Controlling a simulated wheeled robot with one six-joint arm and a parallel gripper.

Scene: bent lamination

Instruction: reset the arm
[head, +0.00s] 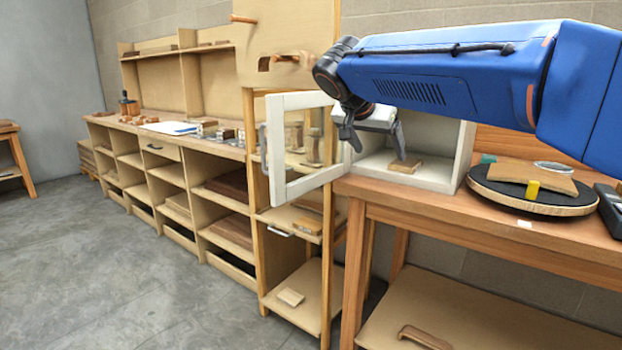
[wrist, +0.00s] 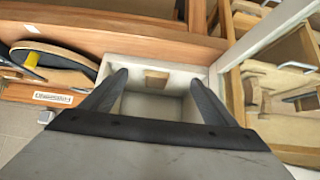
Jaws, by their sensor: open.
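My gripper (head: 375,138) is at the open front of a white box cabinet (head: 463,155) on the wooden bench. Its two fingers are spread apart with nothing between them. In the wrist view my gripper (wrist: 158,85) also shows open, with its fingers pointing into the cabinet. A small wooden block (head: 405,165) lies on the cabinet floor beyond the fingertips; it also shows in the wrist view (wrist: 157,79). The cabinet's glazed white door (head: 275,150) stands swung open to the left. My blue arm reaches in from the right and hides part of the cabinet.
A round black board (head: 505,203) with a wooden piece, a yellow block (head: 533,189) and a ring (head: 553,167) stands right of the cabinet. Shelving (head: 190,185) runs along the left wall. The grey floor (head: 120,275) at the left is clear.

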